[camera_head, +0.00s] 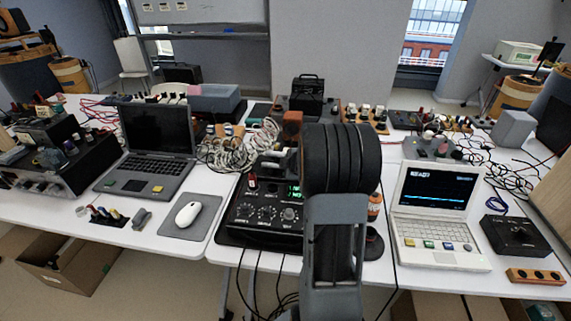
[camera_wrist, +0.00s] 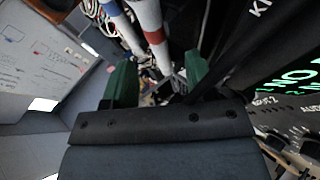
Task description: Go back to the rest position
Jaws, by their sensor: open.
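My gripper (camera_wrist: 158,80) shows in the wrist view as two green fingers standing apart, open. Two white rods (camera_wrist: 148,22), one with a blue band and one with a red band, show beyond and above the gap. I cannot tell whether the fingers touch them. A black tester (camera_head: 262,212) with knobs and a green display stands on the table in the head view. Its lit green display (camera_wrist: 292,82) is close at the right of the wrist view. My dark arm rises in front of the tester's right side in the head view and hides my fingertips there.
A black laptop (camera_head: 155,140) and a mouse (camera_head: 188,214) on a pad lie left. A white laptop (camera_head: 436,212) and a black box (camera_head: 515,236) stand right. Tangled white cable (camera_head: 235,150) lies behind the tester. Black cables hang over the front edge.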

